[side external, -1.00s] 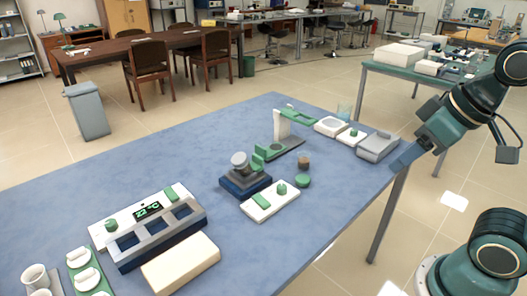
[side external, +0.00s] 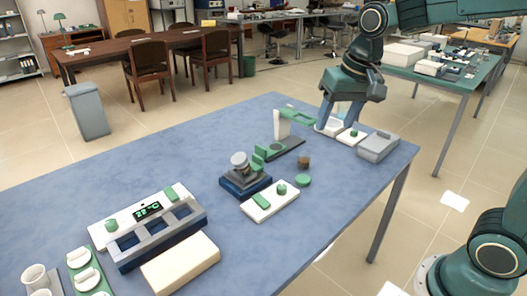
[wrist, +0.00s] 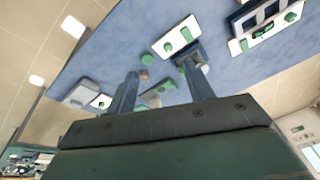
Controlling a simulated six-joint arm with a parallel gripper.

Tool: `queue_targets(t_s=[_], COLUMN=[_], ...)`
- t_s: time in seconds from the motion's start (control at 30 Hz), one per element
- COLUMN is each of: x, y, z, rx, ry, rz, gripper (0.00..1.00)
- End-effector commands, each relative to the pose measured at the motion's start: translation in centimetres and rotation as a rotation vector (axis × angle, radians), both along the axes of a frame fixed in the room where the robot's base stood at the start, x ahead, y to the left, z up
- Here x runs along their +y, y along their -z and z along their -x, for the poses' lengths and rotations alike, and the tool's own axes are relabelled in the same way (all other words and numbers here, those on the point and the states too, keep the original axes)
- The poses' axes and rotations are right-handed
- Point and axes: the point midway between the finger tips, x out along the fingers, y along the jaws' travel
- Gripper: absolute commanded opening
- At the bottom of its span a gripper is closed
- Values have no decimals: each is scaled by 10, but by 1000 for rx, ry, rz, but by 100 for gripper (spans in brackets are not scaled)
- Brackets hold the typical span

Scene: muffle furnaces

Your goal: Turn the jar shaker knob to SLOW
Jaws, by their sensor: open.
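A white panel (side external: 262,206) with a round green knob (side external: 281,188) and a green block lies in front of a dark blue device (side external: 246,184) with a grey round top. Another small white panel (side external: 345,141) with a green knob (side external: 353,133) stands at the table's far end. No SLOW mark is readable, and I cannot tell which knob is the jar shaker's. My gripper (side external: 337,127) is open and points down above the far end, near the second panel. In the wrist view the first panel (wrist: 177,36) is beyond the fingers (wrist: 160,86), and the second panel (wrist: 101,102) is left of them.
A brown jar (side external: 303,162) and a green lid (side external: 303,180) stand near the first panel. A green-armed stand (side external: 282,128) is left of my gripper. A grey box (side external: 378,146) is to its right.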

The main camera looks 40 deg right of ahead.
Motion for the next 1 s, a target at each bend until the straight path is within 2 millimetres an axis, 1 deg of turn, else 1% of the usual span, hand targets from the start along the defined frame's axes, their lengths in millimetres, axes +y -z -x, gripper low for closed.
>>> queue_targets(t_s=[0.03, 0.1, 0.37, 0.6, 0.8, 0.9, 1.0], x=[-1, -3, -10, -18, -23, -26, -27], y=[6, 12, 43, 83, 121, 136, 146], z=[-12, -26, -77, -120, -149, -158, -164], rx=[19, 37, 106, 170, 219, 236, 247], ry=[24, 60, 190, 313, 410, 447, 473], rz=[-6, -15, -41, -59, -69, -71, -73], gripper=[52, 52, 52, 52, 52, 52, 52])
